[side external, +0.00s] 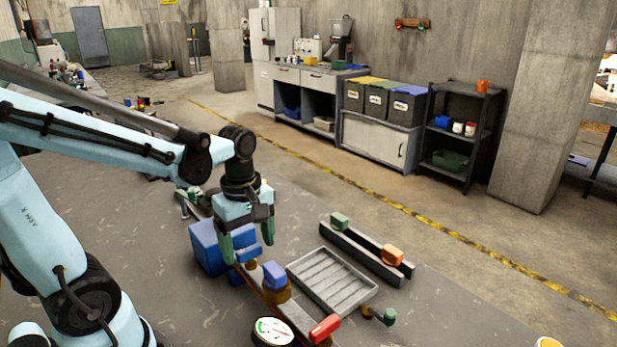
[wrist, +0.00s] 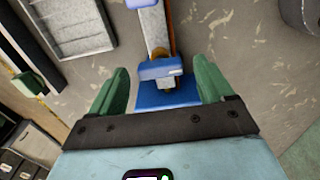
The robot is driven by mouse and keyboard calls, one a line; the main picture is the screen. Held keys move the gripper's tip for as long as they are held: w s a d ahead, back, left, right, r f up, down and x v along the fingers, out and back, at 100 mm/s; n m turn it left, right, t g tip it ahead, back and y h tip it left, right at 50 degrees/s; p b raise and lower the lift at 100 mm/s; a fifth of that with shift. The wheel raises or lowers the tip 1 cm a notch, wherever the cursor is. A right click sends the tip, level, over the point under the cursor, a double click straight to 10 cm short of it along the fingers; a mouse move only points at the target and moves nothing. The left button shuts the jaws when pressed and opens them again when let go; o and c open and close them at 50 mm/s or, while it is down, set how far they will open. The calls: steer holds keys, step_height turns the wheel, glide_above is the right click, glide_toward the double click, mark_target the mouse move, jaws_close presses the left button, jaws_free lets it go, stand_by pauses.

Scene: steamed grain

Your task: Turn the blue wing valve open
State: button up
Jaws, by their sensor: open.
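A blue wing handle (side external: 248,253) sits on a brass valve body along a pipe, in front of a larger blue box (side external: 205,248). In the wrist view the blue wing handle (wrist: 160,69) lies between and just beyond my finger tips, with brass showing beside it. My gripper (side external: 246,248) points down over this valve, with its green fingers spread. In the wrist view my gripper (wrist: 162,70) is open and empty, with a finger on each side of the handle. I cannot tell whether either finger touches it. A second blue-violet handle (side external: 274,274) tops another brass valve farther along the pipe.
A red handle (side external: 325,328) and a round gauge (side external: 273,332) stand at the pipe's near end. A grey slatted tray (side external: 335,283) lies right of the pipe. Beyond it, a dark rail (side external: 365,255) carries green and orange blocks.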

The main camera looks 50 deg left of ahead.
steer(key=shift+f, duration=0.15)
steer(key=c, duration=1)
steer(key=shift+c, duration=0.2)
